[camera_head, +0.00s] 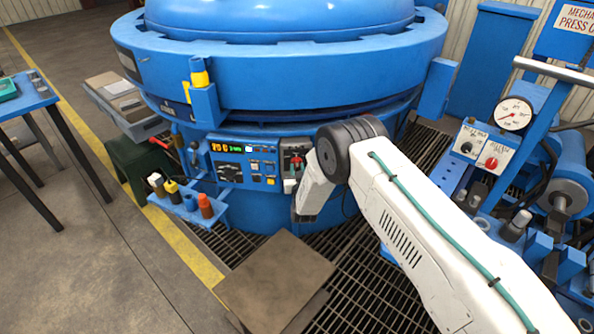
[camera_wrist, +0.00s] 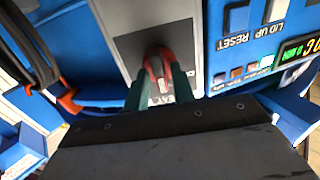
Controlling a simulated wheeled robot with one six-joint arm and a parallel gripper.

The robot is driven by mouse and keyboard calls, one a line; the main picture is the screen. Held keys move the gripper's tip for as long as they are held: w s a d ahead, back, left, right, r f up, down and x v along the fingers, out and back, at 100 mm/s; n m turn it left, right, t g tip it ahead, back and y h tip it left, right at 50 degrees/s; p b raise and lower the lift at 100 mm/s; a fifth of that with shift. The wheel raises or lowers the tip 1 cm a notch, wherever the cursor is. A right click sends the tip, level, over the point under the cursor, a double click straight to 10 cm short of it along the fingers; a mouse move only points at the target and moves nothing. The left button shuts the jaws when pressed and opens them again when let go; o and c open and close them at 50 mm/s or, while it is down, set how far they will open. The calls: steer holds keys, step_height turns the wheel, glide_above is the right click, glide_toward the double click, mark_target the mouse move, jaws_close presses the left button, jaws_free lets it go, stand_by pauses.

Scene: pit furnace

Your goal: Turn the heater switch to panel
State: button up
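The heater switch (camera_wrist: 158,66) is a red knob with a pale pointer on a dark square plate in the wrist view. In the head view the red knob (camera_head: 296,162) shows on the right part of the furnace's control panel (camera_head: 246,163). My gripper (camera_wrist: 160,76) has its two dark green fingers at the knob, one on each side, with the knob between their tips. Whether both fingers press on it cannot be told. Lettering below the knob is partly hidden by the fingers. In the head view my arm's end hides the lower right of the panel.
Green and yellow displays and buttons sit left of the switch in the head view. A blue holder (camera_head: 187,208) with several capped bottles juts out at the lower left. A brown plate (camera_head: 275,280) lies in front of the furnace. A gauge stand (camera_head: 513,113) is at the right.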

steer(key=shift+o, duration=0.3)
steer(key=shift+s, duration=0.15)
steer(key=s+d, duration=0.1)
steer(key=s, duration=0.6)
steer(key=shift+s+d, duration=0.15)
steer(key=shift+s, duration=0.1)
